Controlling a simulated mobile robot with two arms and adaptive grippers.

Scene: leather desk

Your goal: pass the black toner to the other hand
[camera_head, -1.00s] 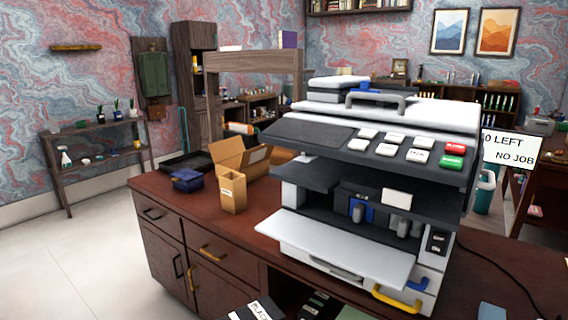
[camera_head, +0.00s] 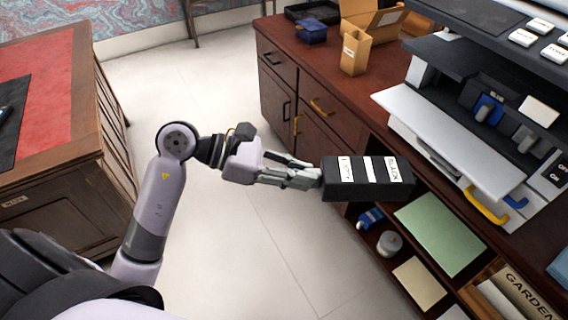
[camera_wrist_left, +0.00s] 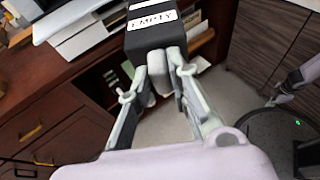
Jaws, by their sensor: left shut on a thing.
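The black toner (camera_head: 338,192) is a dark box with white labels on its top. In the left wrist view the toner (camera_wrist_left: 150,38) shows a label reading EMPTY. My left gripper (camera_head: 318,177) is shut on its left end and holds it in the air in front of the desk, clear of the printer. In the left wrist view both fingers of the left gripper (camera_wrist_left: 170,75) meet a narrow part at the near end of the toner. A pale piece of my other arm shows at the right of that view, too small to read its jaws.
The printer (camera_head: 450,140) stands on the brown desk with its pale tray out. Below are open shelves with a green sheet (camera_head: 440,233), a grey roll (camera_head: 389,243) and folders. A cardboard holder (camera_head: 355,52) stands on the desk. The floor (camera_head: 240,230) is open.

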